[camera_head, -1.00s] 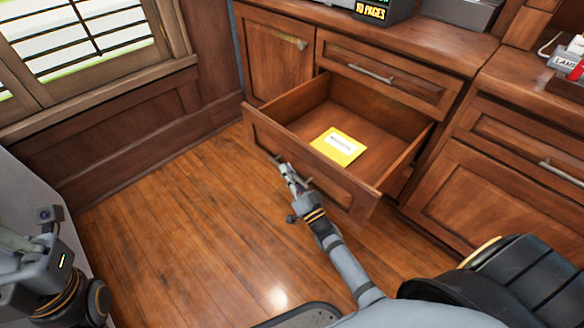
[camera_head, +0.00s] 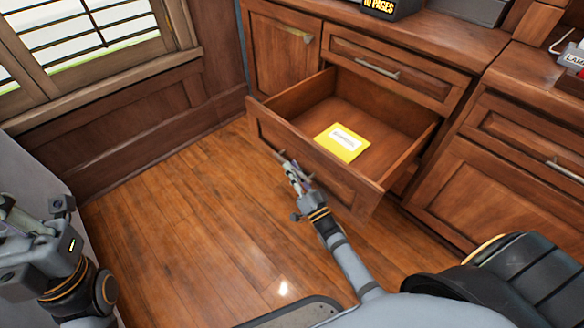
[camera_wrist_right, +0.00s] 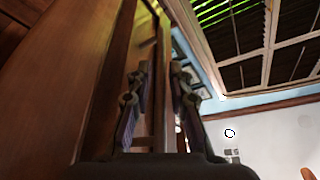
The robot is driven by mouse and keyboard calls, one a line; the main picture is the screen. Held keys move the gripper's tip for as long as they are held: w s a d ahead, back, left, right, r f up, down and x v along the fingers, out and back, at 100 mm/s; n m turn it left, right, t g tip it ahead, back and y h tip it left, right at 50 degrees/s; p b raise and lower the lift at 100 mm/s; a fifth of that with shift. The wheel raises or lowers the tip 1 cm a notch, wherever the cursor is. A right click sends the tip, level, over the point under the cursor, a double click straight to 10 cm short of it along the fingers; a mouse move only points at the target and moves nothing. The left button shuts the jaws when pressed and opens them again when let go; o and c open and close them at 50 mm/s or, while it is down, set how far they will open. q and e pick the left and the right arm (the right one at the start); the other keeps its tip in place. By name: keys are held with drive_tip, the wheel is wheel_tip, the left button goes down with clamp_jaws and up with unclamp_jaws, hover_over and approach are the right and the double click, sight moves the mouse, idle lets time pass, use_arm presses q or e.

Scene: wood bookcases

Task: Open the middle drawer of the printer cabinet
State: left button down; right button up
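The middle drawer (camera_head: 330,177) of the wooden printer cabinet is pulled far out, its inside in plain view. A yellow packet with a white label (camera_head: 341,143) lies in it. In the right wrist view my right gripper's fingers (camera_wrist_right: 160,95) stand apart on either side of a thin upright bar beside the wood, apparently the handle. My left gripper (camera_head: 12,240) is at the left edge, partly cut off, with its fingers apart and empty.
A closed upper drawer (camera_head: 385,68) with a metal handle is above the open one. A cabinet door (camera_head: 280,52) is at its left. Another cabinet (camera_head: 500,175) stands at the right. The wooden floor (camera_head: 180,230) left of the drawer is clear.

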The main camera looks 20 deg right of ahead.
drive_tip(key=v, duration=1.1)
drive_tip(key=shift+d, duration=0.1)
